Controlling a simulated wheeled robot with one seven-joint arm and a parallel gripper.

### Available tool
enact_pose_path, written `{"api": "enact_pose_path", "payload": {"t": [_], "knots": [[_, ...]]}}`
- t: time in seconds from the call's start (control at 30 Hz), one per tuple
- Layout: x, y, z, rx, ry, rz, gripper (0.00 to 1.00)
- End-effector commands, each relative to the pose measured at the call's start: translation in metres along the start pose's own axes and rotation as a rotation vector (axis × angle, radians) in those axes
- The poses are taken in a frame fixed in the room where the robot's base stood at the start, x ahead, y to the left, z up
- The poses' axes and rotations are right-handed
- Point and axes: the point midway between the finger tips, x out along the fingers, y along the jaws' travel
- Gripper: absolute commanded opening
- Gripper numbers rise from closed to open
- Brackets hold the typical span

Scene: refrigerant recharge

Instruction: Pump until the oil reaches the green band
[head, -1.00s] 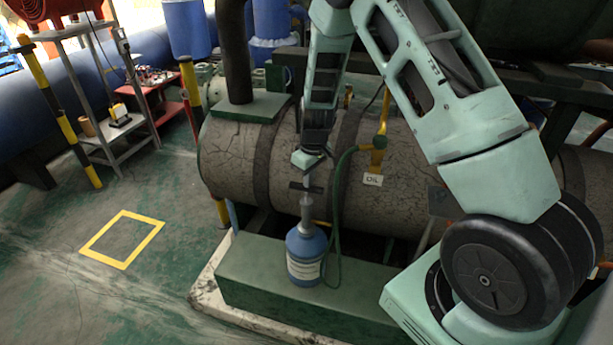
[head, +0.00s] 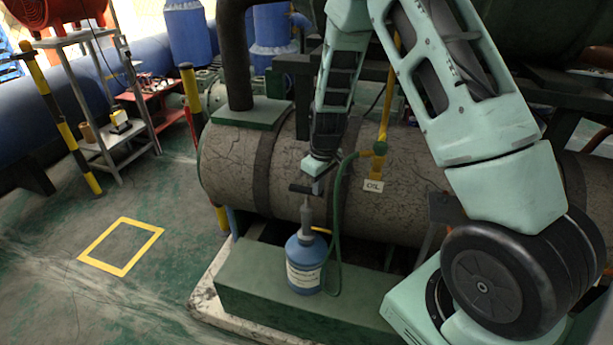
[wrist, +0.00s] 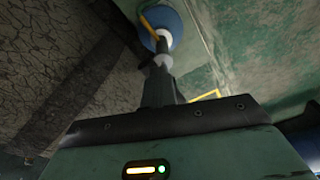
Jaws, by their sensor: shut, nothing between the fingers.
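The oil pump is a blue bottle (head: 304,262) with a white label, a grey rod and a dark crossbar handle (head: 300,188). It stands upright on a green plinth. My gripper (head: 318,184) is shut and empty, close beside the right end of the handle; I cannot tell whether they touch. In the wrist view my dark fingers (wrist: 160,92) are together and point towards the pump bottle (wrist: 163,22). A green hose (head: 336,215) runs from near the bottle up to a yellow pipe with an OIL tag (head: 373,186). No oil level or green band can be made out.
A large cracked grey tank (head: 235,165) lies behind the pump. The green plinth (head: 250,275) has a pale base. A yellow floor square (head: 121,246) lies on open floor to the left. A small metal stand (head: 115,140) is at the far left.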

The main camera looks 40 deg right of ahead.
Motion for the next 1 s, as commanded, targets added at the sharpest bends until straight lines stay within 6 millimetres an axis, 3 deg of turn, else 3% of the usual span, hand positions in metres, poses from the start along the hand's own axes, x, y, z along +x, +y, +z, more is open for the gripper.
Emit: {"api": "enact_pose_path", "payload": {"t": [0.6, 0.8, 1.0], "knots": [[-0.134, 0.0, -0.001, -0.001, 0.004, 0.002, 0.0], [-0.158, 0.0, -0.001, -0.001, 0.003, 0.001, 0.0], [-0.164, -0.001, 0.0, -0.001, 0.0, 0.0, 0.0]]}}
